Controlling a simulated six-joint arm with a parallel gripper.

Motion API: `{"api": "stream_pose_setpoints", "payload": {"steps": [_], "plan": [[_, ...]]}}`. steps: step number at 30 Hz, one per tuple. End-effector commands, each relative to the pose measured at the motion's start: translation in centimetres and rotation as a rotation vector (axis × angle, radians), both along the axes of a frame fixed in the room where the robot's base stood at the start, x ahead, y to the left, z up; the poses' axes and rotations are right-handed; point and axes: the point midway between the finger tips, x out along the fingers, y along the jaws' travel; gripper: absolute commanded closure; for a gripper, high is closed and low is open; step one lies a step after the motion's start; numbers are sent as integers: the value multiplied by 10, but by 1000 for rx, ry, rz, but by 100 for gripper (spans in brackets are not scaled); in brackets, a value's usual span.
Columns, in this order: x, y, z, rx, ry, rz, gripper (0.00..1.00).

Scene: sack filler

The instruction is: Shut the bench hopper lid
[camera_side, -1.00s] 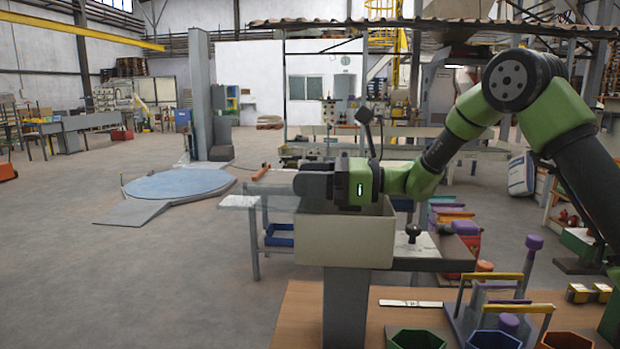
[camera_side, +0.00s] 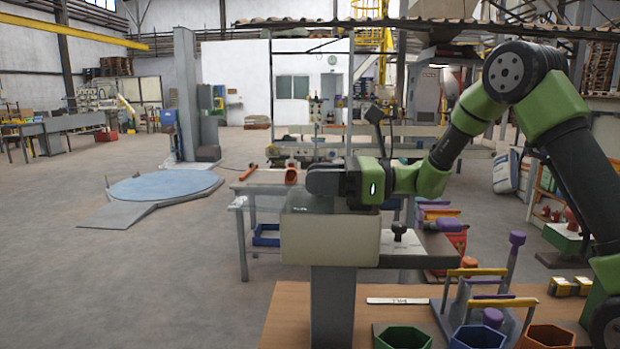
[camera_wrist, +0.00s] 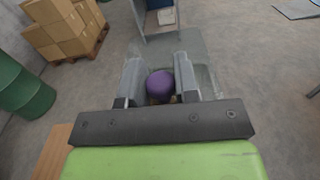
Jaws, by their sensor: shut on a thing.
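The hopper (camera_side: 330,240) is a cream box on a grey post at the front edge of the wooden bench. A greyish flat surface shows across its top, and I cannot tell clearly whether this is the lid or how far it covers the opening. My gripper (camera_wrist: 160,88) is low over the hopper top in the side view, where its fingertips are hidden. In the wrist view its two grey fingers stand on either side of a round purple knob (camera_wrist: 160,84), shut on it. What lies under the knob is mostly hidden.
A black ball knob (camera_side: 399,230) stands just right of the hopper. Green (camera_side: 402,338), blue and orange hexagonal bins sit on the bench at front right, by a rack with yellow handles (camera_side: 492,300). A white label strip (camera_side: 398,301) lies near the post. Open floor is at left.

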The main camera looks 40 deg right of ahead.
Motion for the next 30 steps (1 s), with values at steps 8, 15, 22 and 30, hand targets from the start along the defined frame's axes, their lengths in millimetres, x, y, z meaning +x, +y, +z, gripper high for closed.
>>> {"api": "stream_pose_setpoints", "payload": {"steps": [8,15,22,30], "plan": [[0,0,1,1,-2,1,46],[0,0,1,1,-2,0,46],[0,1,31,-4,-11,0,46],[0,1,83,-3,-8,1,46]]}}
